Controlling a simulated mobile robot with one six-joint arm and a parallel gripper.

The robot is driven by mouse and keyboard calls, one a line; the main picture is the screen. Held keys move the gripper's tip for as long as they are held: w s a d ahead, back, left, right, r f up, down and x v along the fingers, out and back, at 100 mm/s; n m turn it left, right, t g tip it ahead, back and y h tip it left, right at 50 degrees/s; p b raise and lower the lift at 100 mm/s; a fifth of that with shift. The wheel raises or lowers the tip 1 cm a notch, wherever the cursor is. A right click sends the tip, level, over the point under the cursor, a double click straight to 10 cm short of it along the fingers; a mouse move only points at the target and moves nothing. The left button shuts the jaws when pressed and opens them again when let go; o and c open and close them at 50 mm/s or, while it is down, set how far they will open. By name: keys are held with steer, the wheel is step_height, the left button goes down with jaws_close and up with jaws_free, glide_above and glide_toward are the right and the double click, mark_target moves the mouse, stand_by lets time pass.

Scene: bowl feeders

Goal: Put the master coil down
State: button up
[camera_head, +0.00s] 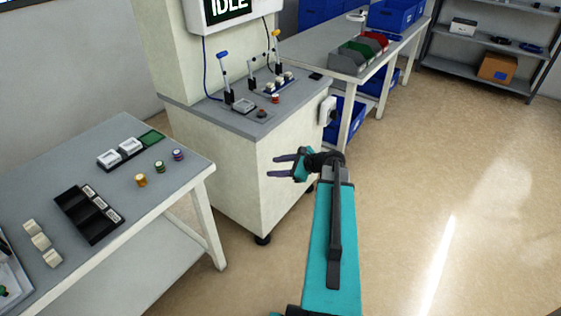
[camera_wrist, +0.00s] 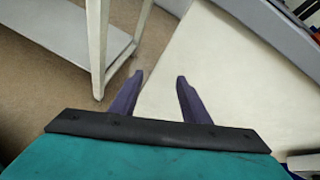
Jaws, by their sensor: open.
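My gripper (camera_head: 272,166) is open and empty, in front of the pale machine cabinet. In the wrist view its two dark fingers (camera_wrist: 160,76) are apart with nothing between them. Three small coils stand on the left table: a gold one (camera_head: 141,180), a green-and-white one (camera_head: 159,167) and a purple one (camera_head: 178,154). A small red coil-like piece (camera_head: 275,98) stands on the machine's grey top. I cannot tell which of these is the master coil. None of them touches my gripper.
The left table (camera_head: 187,170) carries a black tray (camera_head: 82,224), white blocks (camera_head: 40,241) and white square pieces (camera_head: 130,146). The machine cabinet (camera_head: 225,165) has levers on top and an IDLE screen (camera_head: 230,10). The floor to the right is clear.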

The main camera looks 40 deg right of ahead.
steer(key=s+a+f+n+g, duration=0.3)
steer(key=a+f+n, duration=0.1)
steer(key=a+f, duration=0.4)
steer(key=s+a+f+n+g+y, duration=0.1)
steer(key=s+a+f+n+g, duration=0.2)
steer(key=a+f, duration=0.5)
steer(key=s+a+f+n+g, duration=0.25)
steer(key=a+f+n, duration=0.3)
steer(key=a, duration=0.55)
steer(key=s+a+f+n+g+h, duration=0.2)
steer(key=s+a+f+n+g, duration=0.2)
steer(key=s+n, duration=0.4)
steer(key=s+a+f+n+g+h, duration=0.3)
steer(key=s+a+f+n, duration=0.3)
steer(key=s, duration=0.7)
step_height(320, 180, down, 2)
steer(key=shift+s+a+f+n+g+h, duration=0.25)
steer(key=shift+n+g, duration=0.2)
steer(key=shift+n, duration=0.5)
steer(key=shift+c, duration=0.3)
steer(key=shift+c, duration=1.2)
steer(key=shift+a, duration=0.1)
